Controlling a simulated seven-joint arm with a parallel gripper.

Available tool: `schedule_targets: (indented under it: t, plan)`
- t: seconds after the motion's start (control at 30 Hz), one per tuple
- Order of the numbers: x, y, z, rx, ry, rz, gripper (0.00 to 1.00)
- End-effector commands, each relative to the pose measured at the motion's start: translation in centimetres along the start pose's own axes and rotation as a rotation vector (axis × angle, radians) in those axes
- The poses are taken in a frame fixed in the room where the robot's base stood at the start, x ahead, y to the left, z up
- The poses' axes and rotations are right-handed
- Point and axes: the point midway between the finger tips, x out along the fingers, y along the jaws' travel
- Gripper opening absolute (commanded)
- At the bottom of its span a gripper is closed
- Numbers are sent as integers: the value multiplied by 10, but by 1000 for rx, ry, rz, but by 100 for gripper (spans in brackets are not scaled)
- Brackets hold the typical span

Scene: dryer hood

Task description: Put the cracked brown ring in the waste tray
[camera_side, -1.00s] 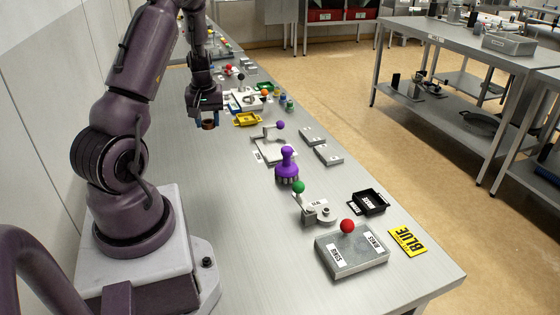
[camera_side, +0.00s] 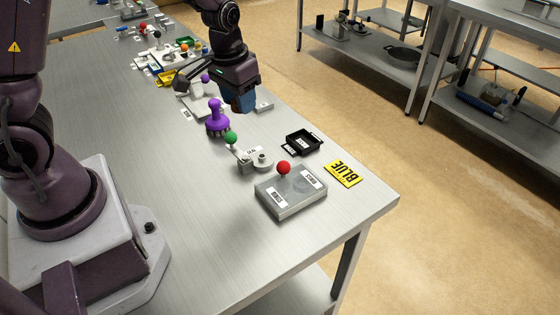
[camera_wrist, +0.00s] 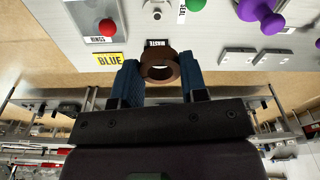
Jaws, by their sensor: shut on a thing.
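The brown ring (camera_wrist: 160,68) is between the blue fingertips of my gripper (camera_wrist: 158,78) in the wrist view, and my gripper is shut on it. No crack can be made out at this size. In the side view my gripper (camera_side: 240,100) hangs above the bench's far-right edge, beyond the purple-handled tool, and its fingers mostly hide the ring. The black waste tray (camera_side: 303,141) lies on the bench to the right of and nearer than my gripper. In the wrist view the ring partly covers the tray (camera_wrist: 153,46), with its WASTE label showing.
A grey box with a red knob (camera_side: 284,185), a green-knobbed fixture (camera_side: 250,158) and a yellow BLUE sign (camera_side: 342,173) surround the tray. A purple-handled tool (camera_side: 217,120) stands upright farther back. The bench front (camera_side: 220,225) is clear.

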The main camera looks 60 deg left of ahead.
Motion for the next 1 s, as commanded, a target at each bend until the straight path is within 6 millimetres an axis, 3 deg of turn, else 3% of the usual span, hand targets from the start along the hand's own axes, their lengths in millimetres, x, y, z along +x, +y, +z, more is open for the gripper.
schedule_targets:
  t: [0.03, 0.1, 0.2, 0.33, 0.47, 0.77, 1.0]
  plan:
    - [-4, 22, 1, 63, 1, 8, 14]
    - [-8, 42, 2, 119, 1, 15, 14]
    - [-12, 60, 4, 170, 0, 21, 14]
    - [-14, 69, 5, 193, -1, 24, 14]
    - [-13, 70, 4, 191, -1, 24, 14]
    - [17, 28, -23, -5, -2, -1, 14]
    - [44, 27, -64, -21, -2, -3, 14]
